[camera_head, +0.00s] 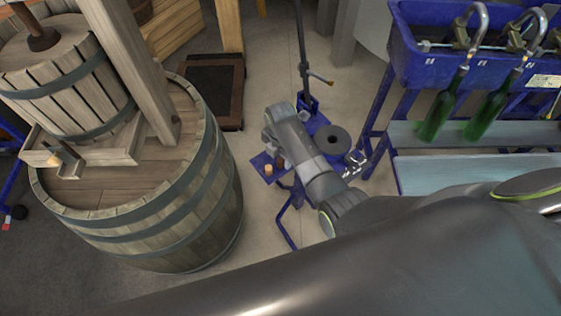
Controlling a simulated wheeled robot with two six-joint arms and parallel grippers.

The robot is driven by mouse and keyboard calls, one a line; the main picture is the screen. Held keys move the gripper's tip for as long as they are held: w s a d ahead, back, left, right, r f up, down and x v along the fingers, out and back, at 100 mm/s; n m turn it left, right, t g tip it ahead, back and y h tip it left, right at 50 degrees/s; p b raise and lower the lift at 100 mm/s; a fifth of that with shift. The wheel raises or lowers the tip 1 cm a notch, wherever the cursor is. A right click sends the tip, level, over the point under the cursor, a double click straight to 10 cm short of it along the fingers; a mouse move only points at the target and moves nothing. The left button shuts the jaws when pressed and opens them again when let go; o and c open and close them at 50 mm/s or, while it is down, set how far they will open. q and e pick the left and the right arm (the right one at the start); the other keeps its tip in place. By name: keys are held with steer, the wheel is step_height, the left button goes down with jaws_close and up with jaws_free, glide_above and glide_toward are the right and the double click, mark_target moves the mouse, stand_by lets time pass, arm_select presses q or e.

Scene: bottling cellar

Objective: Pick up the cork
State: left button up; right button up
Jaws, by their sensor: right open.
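The cork (268,170) is a small tan piece on a blue tray (258,160) at the middle of the view, just right of the barrel. My right arm comes in from the lower right and bends, its forearm reaching up and left. The right gripper (277,153) hangs at its far end, close beside the cork; most of it is hidden or too small to make out. It is open, and the cork is not seen between its fingers. A small brown thing close to the cork cannot be made out clearly. My left gripper is not in view.
A large wooden barrel (205,205) carries a slatted press (65,85) at left. A blue stand with a black disc (330,128) and small silver parts (355,165) lies beyond my forearm. A blue filler (420,70) with green bottles (440,112) stands at right.

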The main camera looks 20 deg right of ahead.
steer(key=shift+f, duration=0.8)
jaws_close()
steer(key=shift+r, duration=0.15)
